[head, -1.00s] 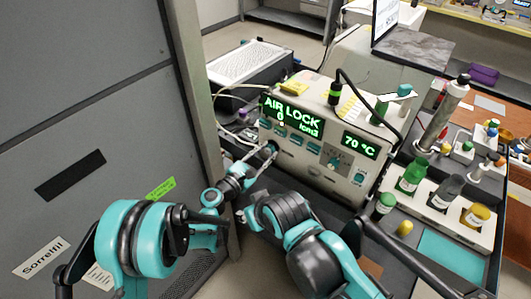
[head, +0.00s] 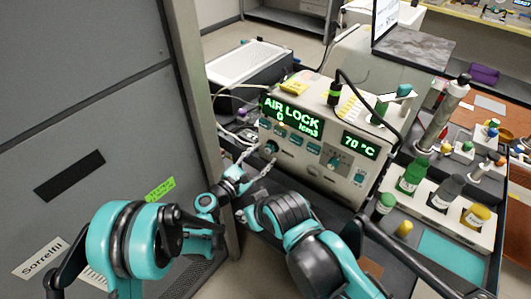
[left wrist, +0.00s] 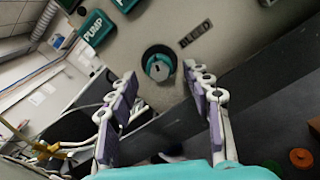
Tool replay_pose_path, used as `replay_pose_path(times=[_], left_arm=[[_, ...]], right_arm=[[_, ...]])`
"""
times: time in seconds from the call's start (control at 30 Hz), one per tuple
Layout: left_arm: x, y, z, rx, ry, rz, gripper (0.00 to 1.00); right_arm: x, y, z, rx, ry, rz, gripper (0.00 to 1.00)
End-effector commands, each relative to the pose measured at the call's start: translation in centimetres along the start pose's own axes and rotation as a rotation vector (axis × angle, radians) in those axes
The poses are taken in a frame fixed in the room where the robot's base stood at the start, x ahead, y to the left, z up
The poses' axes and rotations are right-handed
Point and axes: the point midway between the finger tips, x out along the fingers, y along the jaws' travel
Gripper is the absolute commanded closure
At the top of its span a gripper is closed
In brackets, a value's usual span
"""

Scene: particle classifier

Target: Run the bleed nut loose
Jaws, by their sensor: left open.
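The bleed nut (head: 270,148) is a round teal knob on the lower left of the pale instrument's front panel (head: 320,175). My left gripper (head: 256,163) is open just in front of the panel. In the left wrist view its fingers (left wrist: 160,80) stand apart on either side of the nut, slightly short of it and not touching it. No fingers of my right gripper show in these views.
The instrument's display (head: 289,116) reads AIR LOCK, and another reads 70 °C. Pale cables (head: 235,137) hang left of the instrument. A grey cabinet (head: 90,100) stands close on the left. A rack with bottles (head: 437,205) is on the right.

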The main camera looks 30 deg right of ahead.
Motion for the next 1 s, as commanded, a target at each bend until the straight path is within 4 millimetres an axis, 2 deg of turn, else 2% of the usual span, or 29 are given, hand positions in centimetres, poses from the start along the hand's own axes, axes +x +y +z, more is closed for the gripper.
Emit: replay_pose_path(times=[0.2, 0.4, 0.6, 1.0], left_arm=[[-5.0, 0.1, 0.0, 0.000, 0.002, 0.004, 0.50], [-8.4, 0.1, 0.0, -0.001, 0.002, 0.001, 0.50], [-9.7, 0.1, 0.1, -0.001, 0.002, -0.001, 0.50], [-9.7, 0.1, 0.1, -0.001, 0.002, -0.002, 0.50]], right_arm=[[0.0, 0.0, 0.0, 0.000, 0.000, 0.000, 0.60], [0.0, 0.0, 0.0, 0.000, 0.000, 0.000, 0.60], [0.0, 0.0, 0.0, 0.000, 0.000, 0.000, 0.60], [0.0, 0.0, 0.0, 0.000, 0.000, 0.000, 0.60]])
